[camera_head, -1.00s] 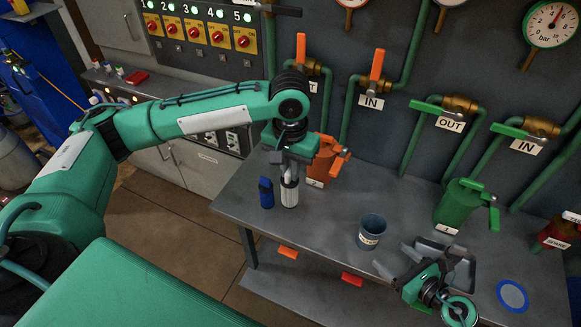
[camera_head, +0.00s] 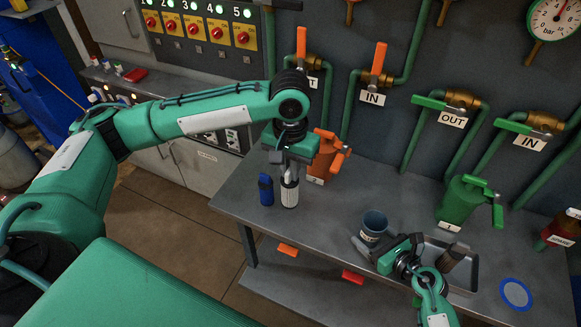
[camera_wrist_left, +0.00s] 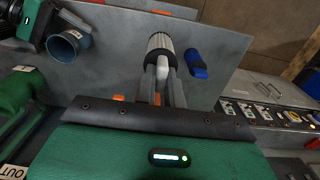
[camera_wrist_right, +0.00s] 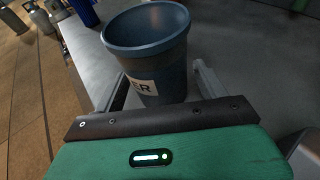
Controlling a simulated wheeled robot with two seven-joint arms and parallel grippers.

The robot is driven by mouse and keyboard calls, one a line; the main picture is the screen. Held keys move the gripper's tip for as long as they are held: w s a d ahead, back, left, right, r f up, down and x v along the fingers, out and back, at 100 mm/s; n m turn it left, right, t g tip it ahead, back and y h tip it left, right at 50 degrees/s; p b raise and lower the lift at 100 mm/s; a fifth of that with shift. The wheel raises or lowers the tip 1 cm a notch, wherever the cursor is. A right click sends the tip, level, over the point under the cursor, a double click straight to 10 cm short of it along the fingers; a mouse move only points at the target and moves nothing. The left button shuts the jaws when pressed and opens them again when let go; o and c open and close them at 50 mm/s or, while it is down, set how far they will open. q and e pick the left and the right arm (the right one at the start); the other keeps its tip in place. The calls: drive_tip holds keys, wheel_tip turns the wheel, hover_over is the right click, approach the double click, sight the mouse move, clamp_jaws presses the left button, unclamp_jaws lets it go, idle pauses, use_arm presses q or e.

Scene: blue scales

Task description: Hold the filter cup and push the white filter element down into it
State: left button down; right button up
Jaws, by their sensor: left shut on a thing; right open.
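The blue-grey filter cup (camera_head: 374,222) stands upright on the bench, its mouth open. In the right wrist view the cup (camera_wrist_right: 150,60) sits between the fingers of my right gripper (camera_wrist_right: 158,85), which is open with a gap on the right side. In the head view my right gripper (camera_head: 370,245) is low at the cup's near side. The white filter element (camera_head: 289,192) stands upright at the left of the bench. My left gripper (camera_head: 289,172) is shut on its upper part from above. The element also shows in the left wrist view (camera_wrist_left: 160,42).
A blue bottle-like object (camera_head: 266,190) stands just left of the element. An orange housing (camera_head: 322,158) is behind it, and a green housing (camera_head: 460,200) is at the right. A grey tray (camera_head: 462,283) and a blue ring (camera_head: 515,294) lie right of my right gripper.

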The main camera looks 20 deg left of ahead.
drive_tip(key=c, duration=0.7)
use_arm(q)
drive_tip(key=w+d, duration=0.2)
drive_tip(key=d, duration=0.8)
drive_tip(key=w+d, duration=0.3)
drive_tip(key=d, duration=0.8)
drive_tip(key=shift+w+d+f, duration=0.15)
drive_tip(key=shift+w, duration=0.15)
use_arm(e)
drive_tip(key=shift+c, duration=0.2)
use_arm(q)
drive_tip(key=shift+r, duration=0.6)
drive_tip(key=shift+w, duration=0.15)
drive_tip(key=shift+f, duration=0.1)
drive_tip(key=shift+f, duration=0.9)
